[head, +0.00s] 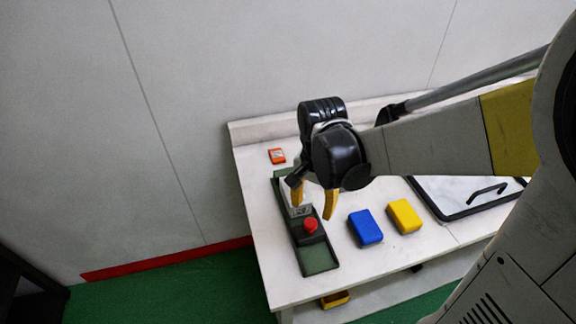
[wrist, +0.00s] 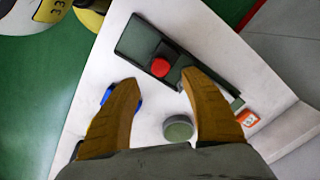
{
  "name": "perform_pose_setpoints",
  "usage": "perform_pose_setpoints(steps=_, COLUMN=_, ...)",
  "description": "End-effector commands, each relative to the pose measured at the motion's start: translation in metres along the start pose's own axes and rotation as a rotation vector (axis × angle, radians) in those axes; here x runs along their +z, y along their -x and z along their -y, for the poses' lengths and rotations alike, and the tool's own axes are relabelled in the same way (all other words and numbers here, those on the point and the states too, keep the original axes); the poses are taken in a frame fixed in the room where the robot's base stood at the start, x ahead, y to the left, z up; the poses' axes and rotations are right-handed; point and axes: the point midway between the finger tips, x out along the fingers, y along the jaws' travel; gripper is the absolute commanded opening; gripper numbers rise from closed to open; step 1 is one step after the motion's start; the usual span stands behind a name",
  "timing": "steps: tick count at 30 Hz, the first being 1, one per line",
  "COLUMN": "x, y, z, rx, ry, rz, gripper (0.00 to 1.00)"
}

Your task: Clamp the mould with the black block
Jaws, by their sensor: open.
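A long dark green fixture (head: 318,261) lies along the left part of the white table, and also shows in the wrist view (wrist: 204,62). A dark block carrying a red knob (head: 310,225) sits on it; the knob is plain in the wrist view (wrist: 160,67). A small grey piece (head: 301,211), perhaps the mould, sits just behind that block, partly hidden by my finger. My gripper (head: 314,199) is open and empty above the fixture, its yellow fingers pointing down. In the wrist view a round grey-green disc (wrist: 178,128) lies on the table between the fingers.
A blue block (head: 365,228) and a yellow block (head: 404,216) lie right of the fixture. An orange item (head: 277,156) lies near the back left. A black-framed panel with a handle (head: 465,195) is at the right. The table's front edge is clear.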

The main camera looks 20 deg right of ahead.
Motion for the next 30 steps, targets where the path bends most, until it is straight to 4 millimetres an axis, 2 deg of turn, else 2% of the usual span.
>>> perform_pose_setpoints(steps=1, x=-0.001, y=-0.015, z=0.001, rx=0.0, ry=0.0, rz=0.0, gripper=0.53)
perform_pose_setpoints(steps=3, x=-0.001, y=-0.03, z=0.001, rx=-0.001, ry=0.001, rz=-0.001, gripper=0.53)
perform_pose_setpoints(steps=10, x=-0.001, y=-0.066, z=0.001, rx=-0.001, ry=0.002, rz=-0.001, gripper=0.53)
perform_pose_setpoints(steps=15, x=0.0, y=-0.076, z=0.0, rx=-0.001, ry=0.002, rz=-0.001, gripper=0.53)
perform_pose_setpoints(steps=23, x=0.0, y=-0.076, z=0.0, rx=-0.001, ry=0.002, rz=-0.001, gripper=0.53)
perform_pose_setpoints(steps=26, x=0.0, y=-0.076, z=0.0, rx=-0.001, ry=0.002, rz=-0.001, gripper=0.27)
perform_pose_setpoints(steps=28, x=0.0, y=-0.076, z=0.0, rx=-0.001, ry=0.002, rz=-0.001, gripper=0.06)
perform_pose_setpoints(steps=29, x=0.0, y=-0.076, z=0.0, rx=-0.001, ry=0.002, rz=-0.001, gripper=0.0)
perform_pose_setpoints(steps=30, x=0.0, y=-0.076, z=0.0, rx=-0.001, ry=0.002, rz=-0.001, gripper=0.0)
